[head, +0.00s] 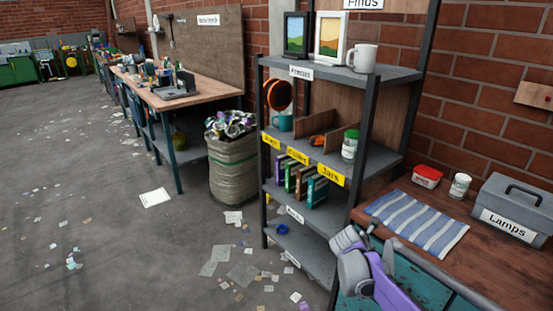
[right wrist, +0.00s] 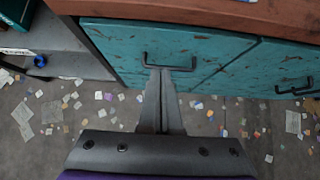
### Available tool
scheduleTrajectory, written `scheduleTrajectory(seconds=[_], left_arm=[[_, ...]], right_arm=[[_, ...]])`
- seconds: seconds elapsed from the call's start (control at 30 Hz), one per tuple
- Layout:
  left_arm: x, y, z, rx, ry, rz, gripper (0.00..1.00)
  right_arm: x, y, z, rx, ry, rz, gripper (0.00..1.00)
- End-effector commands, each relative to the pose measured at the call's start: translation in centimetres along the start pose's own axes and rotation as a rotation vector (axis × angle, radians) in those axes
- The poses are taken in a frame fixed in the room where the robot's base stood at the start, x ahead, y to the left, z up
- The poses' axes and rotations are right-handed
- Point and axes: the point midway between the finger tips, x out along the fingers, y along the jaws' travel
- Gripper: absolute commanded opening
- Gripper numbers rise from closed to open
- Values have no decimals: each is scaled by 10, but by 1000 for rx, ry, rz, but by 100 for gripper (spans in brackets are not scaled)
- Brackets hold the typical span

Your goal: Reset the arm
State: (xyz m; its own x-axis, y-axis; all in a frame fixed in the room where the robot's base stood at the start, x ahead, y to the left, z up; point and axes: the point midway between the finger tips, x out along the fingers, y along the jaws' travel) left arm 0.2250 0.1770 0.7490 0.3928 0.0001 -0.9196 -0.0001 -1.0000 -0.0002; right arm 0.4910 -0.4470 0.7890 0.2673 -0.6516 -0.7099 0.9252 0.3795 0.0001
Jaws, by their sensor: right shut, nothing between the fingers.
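My right gripper (right wrist: 158,72) is shut and empty in the right wrist view. Its two grey fingers lie together and point toward the teal cabinet front. Their tips overlap the dark handle (right wrist: 187,68) in the picture; I cannot tell whether they touch it. In the head view my purple and grey right arm is at the lower right, in front of the workbench. The gripper's fingers are not clear there. My left gripper is not in view.
Open floor (head: 110,245) with scattered paper lies left.

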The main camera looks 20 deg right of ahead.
Motion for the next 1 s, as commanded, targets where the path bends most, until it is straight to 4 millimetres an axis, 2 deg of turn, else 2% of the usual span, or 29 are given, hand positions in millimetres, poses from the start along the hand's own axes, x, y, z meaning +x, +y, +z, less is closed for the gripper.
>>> scheduleTrajectory(seconds=[0.13,0.27,0.4,0.6,0.8,1.0], left_arm=[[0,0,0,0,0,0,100],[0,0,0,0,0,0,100],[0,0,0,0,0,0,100],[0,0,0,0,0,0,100],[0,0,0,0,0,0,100],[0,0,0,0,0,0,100]], right_arm=[[-12,-3,-8,72,21,14,0],[-49,-13,-37,317,98,49,0],[-102,-36,-87,714,243,63,0],[-163,-78,-165,1272,473,-21,0],[-198,-114,-227,1680,644,-180,0],[-218,-144,-277,1980,762,-368,0]])
